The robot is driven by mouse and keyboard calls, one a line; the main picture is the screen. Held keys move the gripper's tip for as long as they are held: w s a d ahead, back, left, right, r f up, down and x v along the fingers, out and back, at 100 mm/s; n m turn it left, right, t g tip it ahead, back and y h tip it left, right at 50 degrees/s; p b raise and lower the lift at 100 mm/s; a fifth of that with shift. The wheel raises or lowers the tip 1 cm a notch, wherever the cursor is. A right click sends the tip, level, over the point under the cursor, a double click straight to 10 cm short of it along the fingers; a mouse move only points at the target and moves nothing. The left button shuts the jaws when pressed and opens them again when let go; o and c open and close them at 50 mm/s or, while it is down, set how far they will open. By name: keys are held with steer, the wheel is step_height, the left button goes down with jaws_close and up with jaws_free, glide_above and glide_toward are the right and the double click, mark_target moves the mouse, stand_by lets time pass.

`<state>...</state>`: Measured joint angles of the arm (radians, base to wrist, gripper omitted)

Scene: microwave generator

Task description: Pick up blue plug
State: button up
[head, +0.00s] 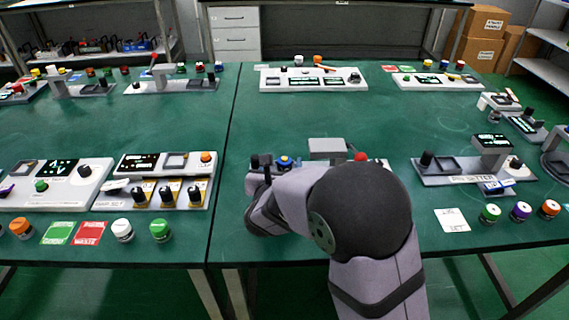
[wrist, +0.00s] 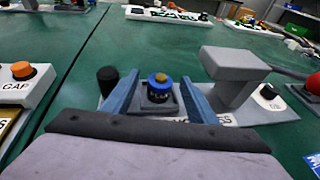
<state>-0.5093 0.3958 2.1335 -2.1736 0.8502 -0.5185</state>
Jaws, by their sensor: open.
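The blue plug (wrist: 158,90) is a short blue cylinder with a yellowish knob on top and a black lower part. It sits upright in a grey square socket on a grey panel. In the head view, the blue plug (head: 285,162) shows just above my arm. My gripper (wrist: 158,90) is open, with its two blue-grey fingers on either side of the plug and apart from it. In the head view my gripper (head: 272,172) is partly hidden by my own arm. The socket's near side is partly hidden by my gripper's body in the wrist view.
A black knob (wrist: 107,80) stands close to the left finger. A raised grey block (wrist: 235,75) stands right of the gripper, with a black dial (wrist: 268,92) and a red ball (head: 360,157) beyond. Green table (head: 330,115) is clear behind the panel.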

mark_target(284, 165)
steer(key=shift+c, duration=0.7)
steer(key=c, duration=1.2)
steer(key=shift+r, duration=0.1)
step_height(284, 165, up, 10)
steer(key=p, duration=0.1)
steer(key=shift+p, duration=0.35)
